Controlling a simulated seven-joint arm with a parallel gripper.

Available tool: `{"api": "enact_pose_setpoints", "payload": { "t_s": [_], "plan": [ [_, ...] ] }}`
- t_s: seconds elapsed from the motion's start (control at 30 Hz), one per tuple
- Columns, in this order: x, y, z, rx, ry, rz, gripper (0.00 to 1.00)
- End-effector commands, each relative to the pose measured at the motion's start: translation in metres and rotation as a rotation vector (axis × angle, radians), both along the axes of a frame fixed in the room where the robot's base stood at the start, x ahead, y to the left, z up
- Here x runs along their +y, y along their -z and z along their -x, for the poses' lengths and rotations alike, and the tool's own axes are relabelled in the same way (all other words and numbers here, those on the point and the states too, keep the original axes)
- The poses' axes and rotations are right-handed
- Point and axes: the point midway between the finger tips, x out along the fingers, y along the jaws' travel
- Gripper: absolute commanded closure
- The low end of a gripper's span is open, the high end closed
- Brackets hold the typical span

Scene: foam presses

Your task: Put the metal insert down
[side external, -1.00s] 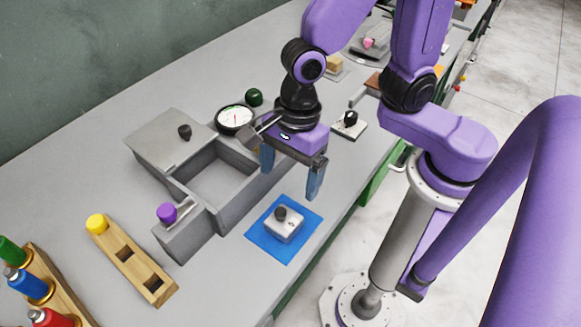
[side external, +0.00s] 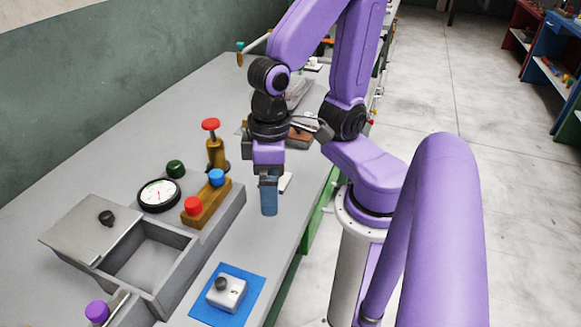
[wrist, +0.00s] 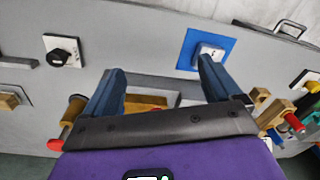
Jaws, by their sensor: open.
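The metal insert, a pale silver block with a dark knob on top (side external: 226,292), sits upright on a blue mat (side external: 248,276) in the side view. In the wrist view the insert (wrist: 208,53) also rests on the blue mat (wrist: 188,58). My gripper (side external: 268,208) is open and empty, raised past the far side of the mat and clear of the insert. Its two blue fingers show apart in the wrist view (wrist: 162,68). In the side view the fingers overlap, so the gap between them is hidden.
A grey open box (side external: 186,238) with a knobbed lid (side external: 85,232) stands left of the mat. A dial gauge (side external: 159,195), a wooden block with red and blue knobs (side external: 207,205) and a red-topped post (side external: 212,140) stand behind. The bench between mat and gripper is clear.

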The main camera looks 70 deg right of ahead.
Motion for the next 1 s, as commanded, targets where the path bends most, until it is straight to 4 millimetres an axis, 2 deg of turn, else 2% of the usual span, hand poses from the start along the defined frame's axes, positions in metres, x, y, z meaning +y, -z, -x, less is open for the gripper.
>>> {"api": "enact_pose_setpoints", "payload": {
  "t_s": [0.2, 0.4, 1.0],
  "plan": [
    [-0.026, -0.008, 0.016, -0.031, -0.453, 0.023, 0.09],
    [-0.037, -0.012, 0.023, -0.041, -0.681, 0.037, 0.09],
    [-0.039, -0.012, 0.024, -0.042, -0.720, 0.039, 0.09]
  ]
}}
